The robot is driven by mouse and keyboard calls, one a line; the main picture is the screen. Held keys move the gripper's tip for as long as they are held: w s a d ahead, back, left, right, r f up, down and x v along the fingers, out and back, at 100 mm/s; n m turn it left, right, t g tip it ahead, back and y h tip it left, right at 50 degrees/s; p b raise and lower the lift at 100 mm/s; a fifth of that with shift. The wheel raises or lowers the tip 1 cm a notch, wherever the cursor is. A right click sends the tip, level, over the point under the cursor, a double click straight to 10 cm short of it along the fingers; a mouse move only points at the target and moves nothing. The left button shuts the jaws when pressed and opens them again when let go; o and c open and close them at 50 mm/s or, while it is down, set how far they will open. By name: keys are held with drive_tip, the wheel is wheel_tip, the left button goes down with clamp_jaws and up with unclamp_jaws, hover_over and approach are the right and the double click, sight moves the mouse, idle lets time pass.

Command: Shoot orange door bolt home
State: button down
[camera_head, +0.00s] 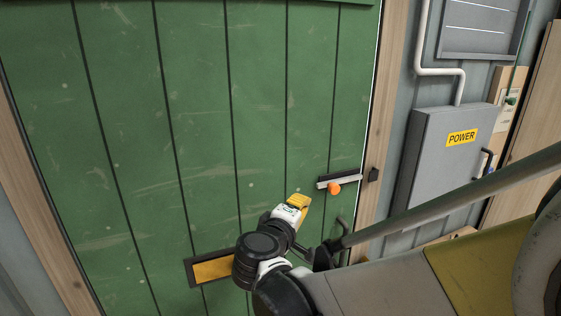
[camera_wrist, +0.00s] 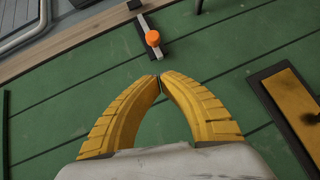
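The door bolt is a pale bar on a dark plate with an orange knob (camera_head: 334,188), mounted on the green door (camera_head: 200,110) near its right edge. In the wrist view the orange knob (camera_wrist: 152,38) is ahead of my fingertips, at the top centre. A dark keeper (camera_head: 373,174) sits on the wooden door frame; it also shows in the wrist view (camera_wrist: 134,4). A small gap shows between bar end and keeper. My gripper (camera_head: 305,200) is left of and below the knob, apart from it. In the wrist view its yellow fingers (camera_wrist: 159,77) meet at the tips, holding nothing.
A framed yellow panel (camera_head: 213,269) is low on the door; it is at right in the wrist view (camera_wrist: 291,106). A dark handle (camera_head: 342,226) is below the bolt. A grey POWER box (camera_head: 440,165) and pipe (camera_head: 438,71) are right of the frame. The door around the bolt is clear.

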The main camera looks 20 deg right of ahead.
drive_tip(key=shift+w+a+r, duration=0.1)
drive_tip(key=shift+w+r, duration=0.3)
drive_tip(key=shift+r, duration=0.05)
drive_tip(key=shift+s, duration=0.15)
drive_tip(key=b, duration=0.1)
approach(324, 187)
drive_tip(key=w+r, duration=0.1)
drive_tip(key=w, duration=0.3)
drive_tip(key=d, duration=0.4)
drive_tip(key=shift+w+f+b, duration=0.15)
drive_tip(key=shift+f+b, duration=0.15)
drive_tip(key=shift+b, duration=0.1)
drive_tip(key=shift+d, duration=0.4)
